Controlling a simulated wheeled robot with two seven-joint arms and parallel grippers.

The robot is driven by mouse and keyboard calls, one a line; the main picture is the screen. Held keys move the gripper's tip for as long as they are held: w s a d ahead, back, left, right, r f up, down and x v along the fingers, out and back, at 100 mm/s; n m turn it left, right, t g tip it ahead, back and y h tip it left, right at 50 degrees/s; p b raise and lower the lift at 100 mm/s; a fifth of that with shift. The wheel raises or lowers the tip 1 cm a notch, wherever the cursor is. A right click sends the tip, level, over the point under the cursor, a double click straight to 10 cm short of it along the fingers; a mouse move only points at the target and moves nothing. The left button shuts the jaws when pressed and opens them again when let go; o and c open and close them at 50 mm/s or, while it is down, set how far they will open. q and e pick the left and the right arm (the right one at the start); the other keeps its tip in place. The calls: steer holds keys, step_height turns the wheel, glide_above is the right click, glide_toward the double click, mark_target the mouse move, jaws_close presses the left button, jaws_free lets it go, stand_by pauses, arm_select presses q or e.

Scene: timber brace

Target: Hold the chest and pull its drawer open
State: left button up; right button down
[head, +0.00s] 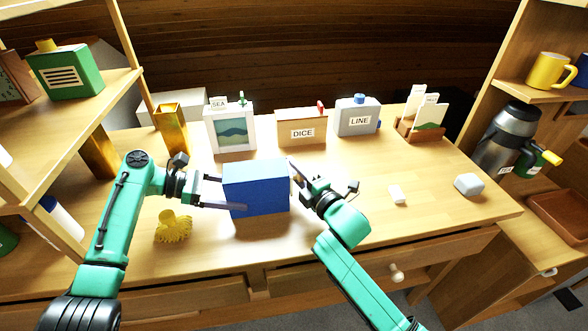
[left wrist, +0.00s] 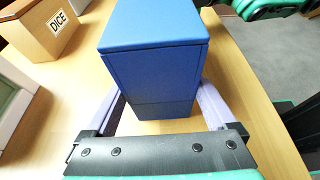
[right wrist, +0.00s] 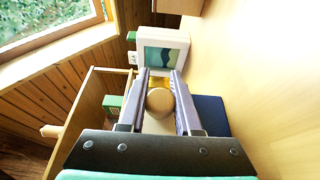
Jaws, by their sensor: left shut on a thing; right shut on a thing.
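The chest (head: 262,198) is a blue box standing upright on the wooden desk in the head view. My left gripper (head: 225,193) is shut on its left end, one finger on each side; the left wrist view shows the blue chest (left wrist: 155,75) between the fingers. My right gripper (head: 297,180) is at the chest's right end. In the right wrist view its fingers are shut on a round wooden knob (right wrist: 160,102), with part of the blue chest beside them. The drawer front is mostly hidden, and I cannot tell how far it is out.
Behind the chest stand a picture frame box (head: 230,145), a DICE box (head: 302,130), a LINE canister (head: 358,117) and a card holder (head: 420,128). A yellow brush-like thing (head: 173,228) lies front left.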

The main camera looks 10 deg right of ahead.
arm_select(q)
steer(key=shift+r, duration=0.1)
arm_select(e)
steer(key=d, duration=1)
steer(key=shift+f, duration=0.1)
steer(key=c, duration=0.6)
jaws_free()
steer(key=v, duration=1.2)
steer(key=shift+a, duration=0.1)
